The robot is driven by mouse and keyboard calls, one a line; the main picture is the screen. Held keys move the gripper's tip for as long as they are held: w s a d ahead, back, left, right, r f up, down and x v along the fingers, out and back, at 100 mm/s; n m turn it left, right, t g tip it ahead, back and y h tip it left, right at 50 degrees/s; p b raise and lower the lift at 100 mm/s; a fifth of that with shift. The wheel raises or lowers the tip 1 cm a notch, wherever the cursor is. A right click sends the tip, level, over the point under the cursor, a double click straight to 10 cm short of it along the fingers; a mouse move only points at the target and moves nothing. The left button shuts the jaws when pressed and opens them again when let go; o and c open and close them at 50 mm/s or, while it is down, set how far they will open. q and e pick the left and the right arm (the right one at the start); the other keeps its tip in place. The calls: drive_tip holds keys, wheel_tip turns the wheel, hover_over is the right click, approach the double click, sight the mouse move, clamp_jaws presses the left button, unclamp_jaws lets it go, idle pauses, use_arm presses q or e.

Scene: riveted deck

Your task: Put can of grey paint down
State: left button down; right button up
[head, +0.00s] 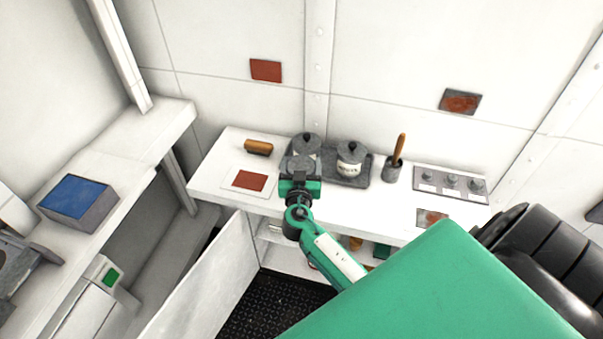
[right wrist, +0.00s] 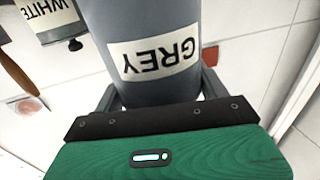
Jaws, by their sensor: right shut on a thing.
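The can of grey paint (head: 306,143) is a grey cylinder with a dark knobbed lid, at the left end of a dark tray (head: 329,163) on the white bench. In the right wrist view the can (right wrist: 160,22) fills the middle, its GREY label upside down. My right gripper (head: 302,172) is shut around its body, a finger on each side. The can's base is hidden, so I cannot tell whether it touches the tray. A can of white paint (head: 349,163) stands to its right on the tray; it also shows in the right wrist view (right wrist: 55,20). My left gripper is out of view.
On the bench (head: 215,180) are a wooden-handled roller or brush (head: 258,147), a red card (head: 249,181), a brush in a cup (head: 393,168) and a grey knob panel (head: 450,184). A blue-topped box (head: 75,197) sits on the left counter. An open cabinet door (head: 205,285) stands below.

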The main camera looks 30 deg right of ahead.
drive_tip(key=shift+f+p, duration=0.4)
drive_tip(key=shift+f, duration=1.85)
drive_tip(key=shift+f, duration=0.15)
drive_tip(key=shift+f+b, duration=0.1)
drive_tip(key=shift+b, duration=0.2)
drive_tip(key=o, duration=1.3)
